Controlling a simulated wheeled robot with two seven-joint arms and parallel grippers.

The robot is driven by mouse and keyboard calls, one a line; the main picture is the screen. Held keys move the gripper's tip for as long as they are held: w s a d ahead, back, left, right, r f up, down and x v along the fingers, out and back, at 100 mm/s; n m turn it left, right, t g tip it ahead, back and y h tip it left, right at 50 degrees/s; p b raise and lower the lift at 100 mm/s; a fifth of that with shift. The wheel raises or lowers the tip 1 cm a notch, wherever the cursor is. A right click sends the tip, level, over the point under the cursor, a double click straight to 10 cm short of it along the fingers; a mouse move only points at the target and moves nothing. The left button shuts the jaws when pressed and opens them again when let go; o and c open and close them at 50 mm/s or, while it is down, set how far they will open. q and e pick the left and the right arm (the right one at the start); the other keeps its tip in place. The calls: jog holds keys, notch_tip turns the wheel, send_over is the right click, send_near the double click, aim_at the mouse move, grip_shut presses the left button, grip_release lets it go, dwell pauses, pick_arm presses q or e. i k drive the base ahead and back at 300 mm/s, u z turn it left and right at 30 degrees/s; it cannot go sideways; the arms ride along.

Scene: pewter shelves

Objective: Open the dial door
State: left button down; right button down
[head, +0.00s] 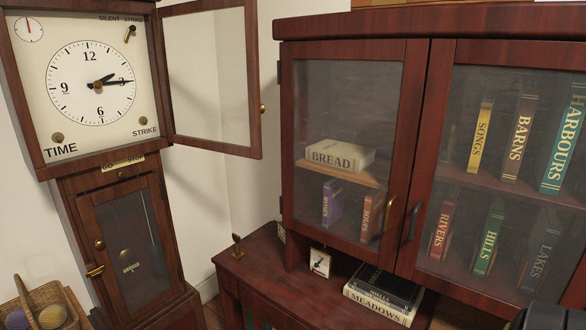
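The tall clock's dial (92,82) is uncovered, with its hands and numerals in plain view at the upper left. The dial door (254,85), a dark wood frame around a glass pane, stands swung out to the right of the dial. Its left edge meets the right side of the clock's hood (158,75). A small brass knob (263,109) is on its free edge. No gripper fingers show near the door. A dark rounded shape (550,317) at the bottom right edge may be part of my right arm; no fingertips can be made out there.
The clock's lower case door (84,215) is shut. A glazed bookcase (417,130) with shut doors stands to the right, books behind its glass. Its lower ledge holds stacked books (380,290) and a small dial (320,263). A basket (75,300) sits at bottom left.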

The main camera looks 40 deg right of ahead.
aim_at(255, 108)
jog(key=z, duration=0.5)
jog(key=i, duration=1)
jog(key=u, duration=0.05)
